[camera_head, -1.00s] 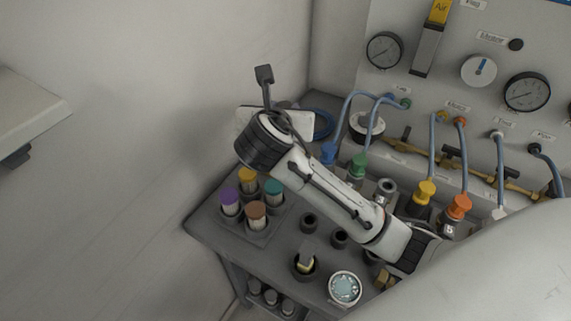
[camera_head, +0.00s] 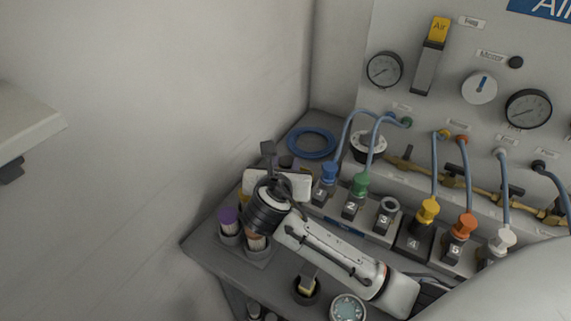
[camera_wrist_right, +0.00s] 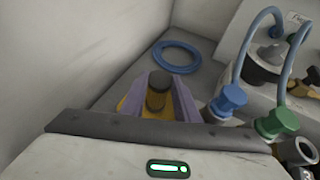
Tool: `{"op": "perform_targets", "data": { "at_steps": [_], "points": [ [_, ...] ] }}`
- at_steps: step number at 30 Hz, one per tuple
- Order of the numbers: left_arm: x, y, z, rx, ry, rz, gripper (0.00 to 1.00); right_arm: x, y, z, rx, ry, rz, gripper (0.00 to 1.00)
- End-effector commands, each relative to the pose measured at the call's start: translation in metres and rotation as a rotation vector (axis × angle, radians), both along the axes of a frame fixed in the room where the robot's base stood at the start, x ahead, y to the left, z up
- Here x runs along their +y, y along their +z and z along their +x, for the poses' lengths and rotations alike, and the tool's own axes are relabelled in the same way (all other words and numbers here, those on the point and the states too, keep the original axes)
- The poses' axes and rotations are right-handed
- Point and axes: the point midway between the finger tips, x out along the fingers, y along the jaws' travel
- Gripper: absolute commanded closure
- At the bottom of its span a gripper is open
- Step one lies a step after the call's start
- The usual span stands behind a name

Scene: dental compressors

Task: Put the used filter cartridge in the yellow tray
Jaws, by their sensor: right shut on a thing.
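My right gripper (camera_wrist_right: 159,97) is shut on a dark cylinder, which looks like the used filter cartridge (camera_wrist_right: 158,88), in the right wrist view. A yellow surface (camera_wrist_right: 151,110) shows below and around it; it looks like the yellow tray, but mostly hidden by my fingers and gripper body. I cannot tell whether the cartridge touches it. In the head view my right gripper (camera_head: 290,163) is over the bench's back left corner, its fingers mostly hidden behind its white body. My left gripper is not in view.
A blue ring (camera_head: 311,142) lies behind my gripper. Blue (camera_head: 329,173) and green (camera_head: 361,185) hose connectors stand to its right. A cup (camera_head: 306,291) and round gauge (camera_head: 347,308) are in front.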

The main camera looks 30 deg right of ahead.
Motion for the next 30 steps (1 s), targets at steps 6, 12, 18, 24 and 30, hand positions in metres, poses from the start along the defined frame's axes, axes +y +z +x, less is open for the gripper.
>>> {"op": "perform_targets", "data": {
  "at_steps": [6,12,18,24,30],
  "points": [
    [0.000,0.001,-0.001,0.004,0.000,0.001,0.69,0.000,-0.003,0.000,0.000,0.000,0.000,0.65],
    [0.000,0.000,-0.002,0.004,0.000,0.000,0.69,0.000,-0.003,0.000,0.000,0.000,0.000,0.53],
    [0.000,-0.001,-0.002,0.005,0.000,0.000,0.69,0.000,-0.002,0.000,-0.001,0.000,0.001,0.53],
    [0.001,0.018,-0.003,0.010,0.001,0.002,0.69,0.008,0.013,-0.011,0.003,0.001,0.000,0.53],
    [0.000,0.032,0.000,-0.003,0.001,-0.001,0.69,0.031,0.024,-0.039,-0.002,0.003,0.004,0.53]
  ]
}}
